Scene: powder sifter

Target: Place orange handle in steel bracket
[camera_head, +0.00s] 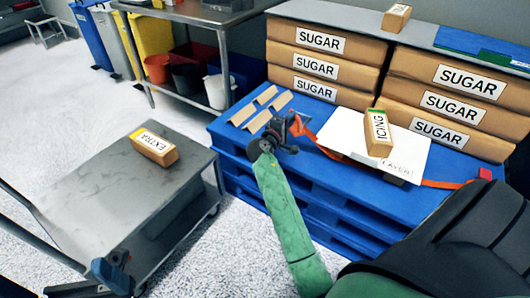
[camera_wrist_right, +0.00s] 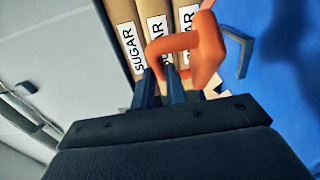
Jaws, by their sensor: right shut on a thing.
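My right gripper (camera_head: 284,132) is at the end of the green arm, above the left part of the blue pallet. In the right wrist view its two blue fingers (camera_wrist_right: 163,78) are shut on the orange handle (camera_wrist_right: 205,55), a squared loop beyond the fingertips. In the head view a small orange part of the handle (camera_head: 297,126) shows beside the gripper. An angled grey piece (camera_wrist_right: 238,52) beside the handle in the wrist view may be the steel bracket; I cannot confirm it. A blue part (camera_head: 112,270) at the lower left appears to be my left gripper, its jaws unclear.
Stacked SUGAR boxes (camera_head: 322,61) stand at the back of the blue pallet (camera_head: 232,140). An ICING box (camera_head: 378,133) stands on a white sheet (camera_head: 345,125), with an orange strap (camera_head: 440,184) nearby. Cardboard strips (camera_head: 257,121) lie near the gripper. A grey cart (camera_head: 100,200) carries an EXTRA box (camera_head: 154,147).

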